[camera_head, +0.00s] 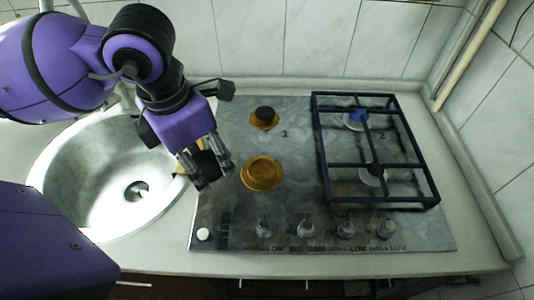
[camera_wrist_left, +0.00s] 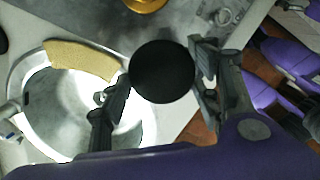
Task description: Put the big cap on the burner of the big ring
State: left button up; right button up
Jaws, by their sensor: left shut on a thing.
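The big cap (camera_wrist_left: 162,72) is a round black disc between the fingers of my left gripper (camera_wrist_left: 160,78) in the left wrist view. In the head view the left gripper (camera_head: 205,172) is shut on the cap (camera_head: 207,163) above the left edge of the hob, beside the sink. The big ring's burner (camera_head: 262,173) is a brass-coloured round, uncapped, to the right of the gripper. Part of a brass burner (camera_wrist_left: 145,3) shows at the top of the wrist view. My right gripper is not in view.
A smaller brass burner with a black cap (camera_head: 264,113) sits behind the big one. A dark grate (camera_head: 319,150) covers the right burners. Knobs (camera_head: 306,229) line the hob's front. The sink (camera_head: 95,215) lies left; a yellow sponge (camera_wrist_left: 82,60) is at its rim.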

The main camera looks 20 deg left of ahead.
pick_arm(q)
jog(key=w+d+f, duration=0.2)
jog(key=w, duration=0.1)
jog(key=w+d+f, duration=0.2)
jog(key=w+f, duration=0.1)
jog(key=w, duration=0.1)
jog(key=w+d+f, duration=0.2)
jog(key=w+f, duration=0.1)
jog(key=shift+w+d, duration=0.15)
jog(key=shift+d, duration=0.2)
jog(key=shift+w+d+f, duration=0.3)
jog(key=shift+w+f, duration=0.2)
jog(key=shift+f, duration=0.15)
jog(key=shift+w+f, duration=0.15)
jog(key=shift+f, duration=1.5)
jog(key=shift+f, duration=0.15)
jog(key=o, duration=1.2)
jog(key=shift+o, duration=0.2)
